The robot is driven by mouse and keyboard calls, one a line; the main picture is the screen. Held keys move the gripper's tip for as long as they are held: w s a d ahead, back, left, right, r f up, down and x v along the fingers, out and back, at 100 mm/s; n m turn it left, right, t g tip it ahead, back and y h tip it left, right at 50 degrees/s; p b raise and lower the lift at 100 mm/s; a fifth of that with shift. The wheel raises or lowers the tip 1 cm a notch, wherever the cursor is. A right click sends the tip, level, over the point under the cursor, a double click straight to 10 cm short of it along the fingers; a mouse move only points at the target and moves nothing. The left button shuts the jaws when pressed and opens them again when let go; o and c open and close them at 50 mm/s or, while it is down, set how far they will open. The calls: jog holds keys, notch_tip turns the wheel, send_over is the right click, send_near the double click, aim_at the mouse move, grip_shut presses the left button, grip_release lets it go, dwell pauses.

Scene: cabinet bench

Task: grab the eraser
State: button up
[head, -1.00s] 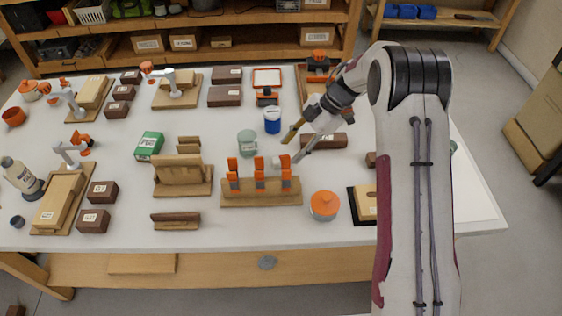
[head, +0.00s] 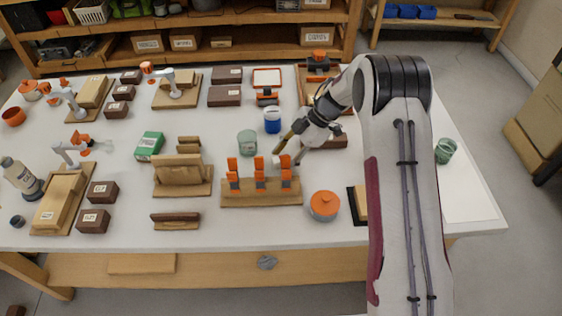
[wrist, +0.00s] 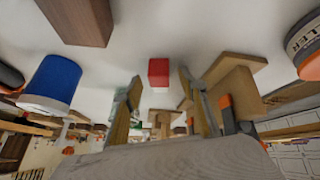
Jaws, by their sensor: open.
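The eraser (wrist: 158,70) shows in the wrist view as a small red block with a pale end, lying on the white table. In the head view a small pale block (head: 277,162) beside my gripper's fingertips looks like the same thing. My gripper (head: 287,156) is open and points down and left towards it. In the wrist view the eraser appears in the gap between the two fingers, with nothing visibly held. I cannot tell how far the fingertips are from it.
A wooden rack with orange clips (head: 262,198) stands just in front of the gripper. A teal cup (head: 247,142) and a blue container (head: 272,120) stand close behind and left. A dark brown block (head: 335,141) lies behind the gripper. An orange-lidded pot (head: 324,205) stands front right.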

dwell(0.4)
grip_shut()
jog(key=shift+r, duration=0.15)
notch_tip(320, 180, up, 10)
dwell(0.7)
dwell(0.4)
